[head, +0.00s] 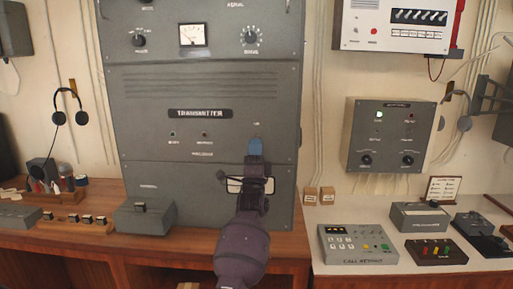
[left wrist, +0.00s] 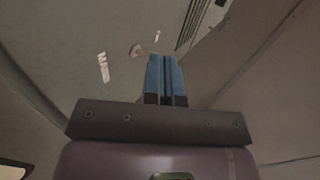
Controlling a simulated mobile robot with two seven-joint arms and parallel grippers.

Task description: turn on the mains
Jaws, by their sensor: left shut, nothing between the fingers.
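The grey transmitter cabinet (head: 205,85) stands upright in the middle of the head view. In the left wrist view a MAINS label (left wrist: 103,67) shows on its panel, beside a small switch (left wrist: 137,50) and another small label (left wrist: 157,36). My left gripper (head: 255,146) is in front of the cabinet's right side, its blue fingers shut and empty. It also shows in the left wrist view (left wrist: 165,75), with the fingertips close to the switch. I cannot tell whether they touch it, nor the switch's position. In the head view my gripper hides the panel around the label. My right gripper is not in view.
A wooden desk (head: 85,240) runs below the cabinet, with a small grey box (head: 146,218) on it. At right are a wall panel with a green light (head: 390,135) and a keypad unit (head: 356,245) on a white top. Headphones (head: 68,105) hang at left.

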